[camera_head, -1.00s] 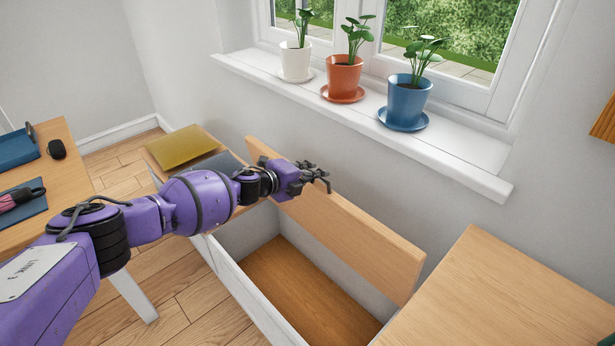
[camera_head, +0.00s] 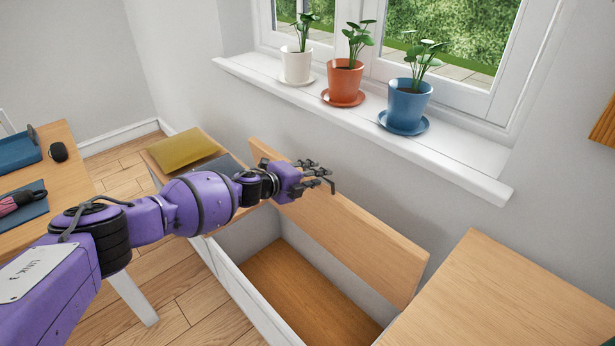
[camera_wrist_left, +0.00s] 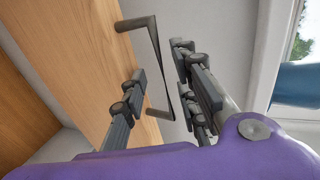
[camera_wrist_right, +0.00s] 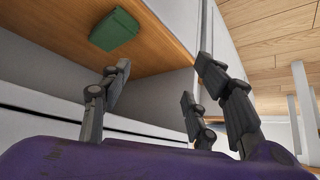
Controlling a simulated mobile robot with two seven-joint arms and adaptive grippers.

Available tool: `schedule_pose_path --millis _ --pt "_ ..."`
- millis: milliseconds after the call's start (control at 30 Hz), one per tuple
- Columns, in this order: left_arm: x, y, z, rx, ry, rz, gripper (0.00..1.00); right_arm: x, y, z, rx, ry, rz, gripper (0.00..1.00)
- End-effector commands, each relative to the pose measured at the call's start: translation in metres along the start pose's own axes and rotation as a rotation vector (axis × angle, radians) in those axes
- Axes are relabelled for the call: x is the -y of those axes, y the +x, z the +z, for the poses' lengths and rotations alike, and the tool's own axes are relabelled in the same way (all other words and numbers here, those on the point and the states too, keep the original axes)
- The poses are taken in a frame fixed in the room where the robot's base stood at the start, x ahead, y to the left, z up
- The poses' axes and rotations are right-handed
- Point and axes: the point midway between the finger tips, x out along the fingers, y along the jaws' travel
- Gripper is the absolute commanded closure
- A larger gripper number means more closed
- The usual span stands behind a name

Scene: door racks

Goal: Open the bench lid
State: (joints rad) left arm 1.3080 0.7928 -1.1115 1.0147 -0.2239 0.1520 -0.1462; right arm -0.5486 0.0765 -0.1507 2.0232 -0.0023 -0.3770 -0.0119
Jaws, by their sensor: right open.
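The bench lid (camera_head: 345,225) is a light wooden panel standing raised and steep along the back of the white bench (camera_head: 240,285). The bench's wooden-floored inside (camera_head: 300,285) is exposed. My left gripper (camera_head: 318,177) is at the lid's upper part, on its far left half. In the left wrist view, a dark bar handle (camera_wrist_left: 154,45) on the lid (camera_wrist_left: 90,60) runs between the spread fingers of my left gripper (camera_wrist_left: 165,88), with gaps beside it. My right gripper (camera_wrist_right: 158,90) shows only in its wrist view, open and empty.
White, orange and blue plant pots (camera_head: 405,102) stand on the windowsill (camera_head: 450,155) above the lid. A wooden top (camera_head: 500,300) is at the right. A desk (camera_head: 75,165) is at the left. A green box (camera_wrist_right: 115,29) sits on a wooden surface in the right wrist view.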

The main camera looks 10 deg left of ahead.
Motion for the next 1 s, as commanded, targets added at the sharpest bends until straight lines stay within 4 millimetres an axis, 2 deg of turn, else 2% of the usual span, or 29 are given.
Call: schedule_pose_path --millis 167,600,800,1000 --pt "-0.001 -0.018 0.001 0.001 0.002 0.001 0.72 0.000 0.000 0.001 0.001 0.001 0.000 0.44" --pt "0.000 -0.101 0.001 0.002 0.000 0.001 0.72 0.001 -0.001 0.002 0.003 0.002 0.000 0.44" --pt "0.001 -0.117 0.001 0.001 -0.001 -0.001 0.72 0.001 -0.001 0.002 0.003 0.002 0.000 0.44" --pt "0.001 -0.119 0.001 0.001 -0.001 -0.001 0.72 0.001 -0.001 0.002 0.003 0.002 0.000 0.44"
